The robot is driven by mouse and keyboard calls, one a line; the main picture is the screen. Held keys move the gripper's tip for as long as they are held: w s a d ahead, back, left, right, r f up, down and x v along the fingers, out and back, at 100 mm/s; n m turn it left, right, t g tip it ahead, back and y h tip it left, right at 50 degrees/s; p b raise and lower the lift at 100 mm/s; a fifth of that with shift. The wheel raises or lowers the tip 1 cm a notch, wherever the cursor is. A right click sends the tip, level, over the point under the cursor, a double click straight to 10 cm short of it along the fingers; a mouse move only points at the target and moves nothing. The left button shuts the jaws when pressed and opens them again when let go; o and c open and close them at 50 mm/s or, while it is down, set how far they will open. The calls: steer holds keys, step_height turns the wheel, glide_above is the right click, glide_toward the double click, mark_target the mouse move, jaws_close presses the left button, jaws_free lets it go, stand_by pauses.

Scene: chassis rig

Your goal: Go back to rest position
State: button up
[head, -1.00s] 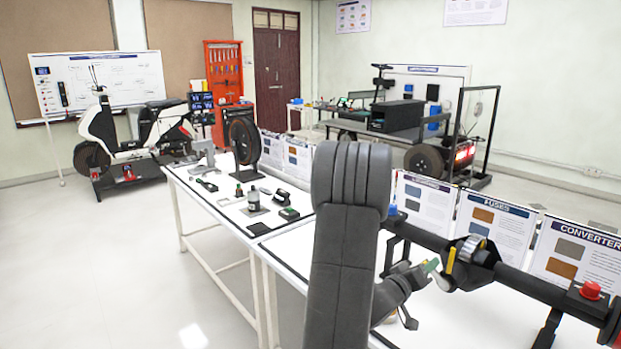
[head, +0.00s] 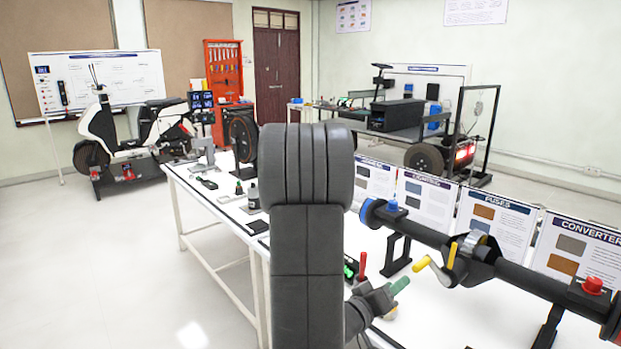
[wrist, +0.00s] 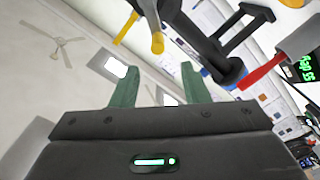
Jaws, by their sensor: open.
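My gripper (head: 399,286) is low in the middle right of the head view, left of and below the black chassis bar. Its green fingers (wrist: 158,84) stand apart in the wrist view, with nothing between them. My dark arm covers part of the table in the head view. The chassis rig (head: 430,236) is a black horizontal bar with a blue end, yellow levers (head: 437,262) and a red button (head: 593,285). A yellow lever (wrist: 157,42) also shows beyond the fingers in the wrist view, apart from them.
A red handle (head: 362,264) stands close behind my gripper. The white table (head: 232,212) carries small parts, and info boards (head: 496,220) line its back. The floor on the left (head: 90,260) is clear. A scooter (head: 140,135) stands behind.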

mark_target(428, 261)
steer(key=p+x, duration=0.1)
steer(key=x, duration=1.2)
steer(key=shift+d+r, duration=0.1)
steer(key=shift+d, duration=0.15)
steer(key=shift+w+d, duration=0.2)
steer(key=shift+d, duration=0.1)
steer(key=shift+s+d+r+m, duration=0.1)
steer(key=shift+s+r+m, duration=0.05)
steer(key=shift+m, duration=0.35)
steer(key=shift+s+r+m, duration=0.1)
steer(key=shift+r+m, duration=0.05)
steer(key=shift+m, duration=0.35)
steer(key=shift+r, duration=0.15)
